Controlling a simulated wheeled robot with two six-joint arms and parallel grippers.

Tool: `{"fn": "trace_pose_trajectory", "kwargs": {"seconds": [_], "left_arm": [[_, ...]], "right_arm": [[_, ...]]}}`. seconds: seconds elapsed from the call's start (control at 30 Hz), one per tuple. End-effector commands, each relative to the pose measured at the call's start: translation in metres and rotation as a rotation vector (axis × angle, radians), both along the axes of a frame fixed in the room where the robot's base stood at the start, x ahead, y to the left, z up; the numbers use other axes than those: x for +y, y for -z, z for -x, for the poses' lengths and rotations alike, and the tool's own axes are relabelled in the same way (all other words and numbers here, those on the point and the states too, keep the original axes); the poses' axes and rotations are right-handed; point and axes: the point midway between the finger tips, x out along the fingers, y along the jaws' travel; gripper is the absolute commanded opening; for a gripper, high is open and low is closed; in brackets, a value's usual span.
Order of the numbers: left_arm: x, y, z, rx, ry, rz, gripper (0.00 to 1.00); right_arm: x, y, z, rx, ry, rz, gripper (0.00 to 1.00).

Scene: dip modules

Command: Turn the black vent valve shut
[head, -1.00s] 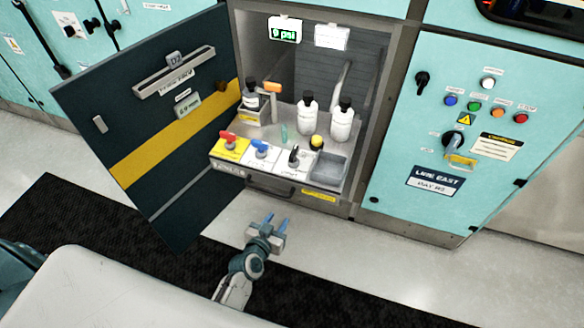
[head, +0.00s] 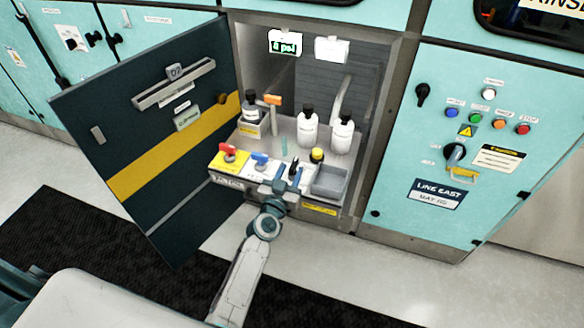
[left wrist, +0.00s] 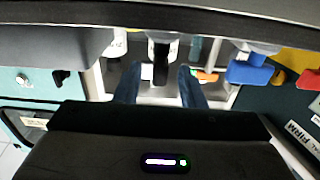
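The black vent valve (head: 294,170) stands on the front of the cabinet's pull-out shelf, right of the blue valve (head: 260,159) and the red valve (head: 229,152). My left gripper (head: 286,179) is at the shelf's front, directly at the black valve, and partly covers it. In the left wrist view the black handle (left wrist: 161,68) shows between my two blue fingers, with a gap on each side. The fingers are open. The blue valve (left wrist: 250,70) is to the right there. My right gripper is not in view.
A grey bin (head: 330,181) and a yellow-capped item (head: 317,156) are close right of the black valve. White bottles (head: 308,130) stand behind. The dark door (head: 150,130) hangs open at left. The floor in front is clear.

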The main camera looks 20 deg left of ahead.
Motion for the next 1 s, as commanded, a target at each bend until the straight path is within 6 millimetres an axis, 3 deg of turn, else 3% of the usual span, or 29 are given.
{"fn": "trace_pose_trajectory", "kwargs": {"seconds": [0.2, 0.47, 0.5, 0.7, 1.0], "left_arm": [[-0.001, 0.000, -0.018, 0.001, 0.000, 0.000, 0.36], [-0.001, 0.001, -0.019, 0.001, 0.000, -0.001, 0.36], [-0.001, 0.001, -0.019, 0.001, 0.000, -0.001, 0.34], [-0.001, 0.001, -0.019, 0.001, 0.000, -0.001, 0.00], [0.000, 0.002, -0.019, 0.000, 0.008, -0.002, 0.00]], "right_arm": [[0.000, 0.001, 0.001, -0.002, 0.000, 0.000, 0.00], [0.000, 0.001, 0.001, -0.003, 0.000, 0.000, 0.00], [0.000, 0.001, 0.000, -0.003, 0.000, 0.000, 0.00], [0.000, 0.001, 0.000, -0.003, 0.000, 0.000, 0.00], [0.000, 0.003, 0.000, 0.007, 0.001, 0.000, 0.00]]}}
